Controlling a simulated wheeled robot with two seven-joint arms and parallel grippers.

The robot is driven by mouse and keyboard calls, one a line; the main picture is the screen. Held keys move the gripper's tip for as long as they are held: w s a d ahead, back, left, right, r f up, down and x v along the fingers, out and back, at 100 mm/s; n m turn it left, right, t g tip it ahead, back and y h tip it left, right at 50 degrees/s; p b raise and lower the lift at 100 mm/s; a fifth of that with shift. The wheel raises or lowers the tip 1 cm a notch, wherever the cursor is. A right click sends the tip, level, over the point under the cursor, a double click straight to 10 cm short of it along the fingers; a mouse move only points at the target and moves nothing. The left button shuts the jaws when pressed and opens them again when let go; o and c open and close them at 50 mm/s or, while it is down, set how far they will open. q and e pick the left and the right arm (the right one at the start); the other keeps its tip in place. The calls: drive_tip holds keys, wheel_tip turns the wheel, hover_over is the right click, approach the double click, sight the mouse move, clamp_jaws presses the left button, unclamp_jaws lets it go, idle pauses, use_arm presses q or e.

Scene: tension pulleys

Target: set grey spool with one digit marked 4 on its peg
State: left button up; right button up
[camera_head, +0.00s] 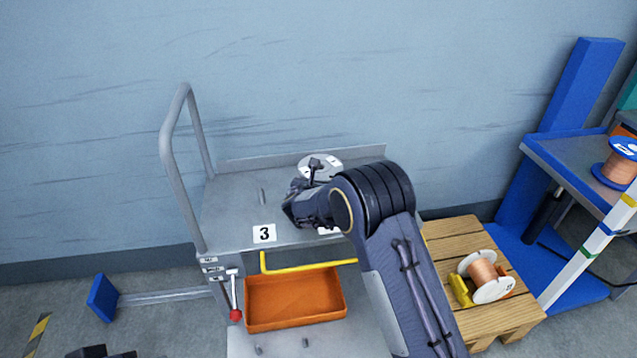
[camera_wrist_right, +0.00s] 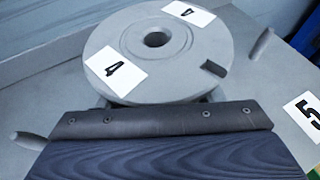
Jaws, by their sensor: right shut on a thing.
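The grey spool (camera_head: 312,160) with white labels marked 4 is over the back of the grey cart top. In the right wrist view the spool (camera_wrist_right: 190,58) shows its round flange from above, with a dark centre hole and a small slot near the rim. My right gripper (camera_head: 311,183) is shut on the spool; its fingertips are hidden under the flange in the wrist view. No peg shows in the hole, and I cannot tell whether a peg is underneath. A dark part at the bottom left looks like my left gripper (camera_head: 100,352); its jaws are not clear.
A bare peg (camera_head: 262,196) stands behind the label 3 (camera_head: 264,234). A label 5 (camera_wrist_right: 305,114) lies right of the spool. The cart has a tall handle (camera_head: 172,150) and an orange bin (camera_head: 294,299) below. A copper-wound spool (camera_head: 484,274) sits on a wooden pallet at right.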

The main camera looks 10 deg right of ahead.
drive_tip(key=shift+s+f, duration=0.1)
drive_tip(key=shift+f, duration=0.15)
drive_tip(key=o, duration=1.3)
drive_tip(key=shift+o, duration=0.8)
drive_tip(key=shift+s+a+r, duration=0.15)
drive_tip(key=shift+s+r, duration=0.05)
drive_tip(key=shift+s, duration=0.1)
drive_tip(key=v, duration=0.7)
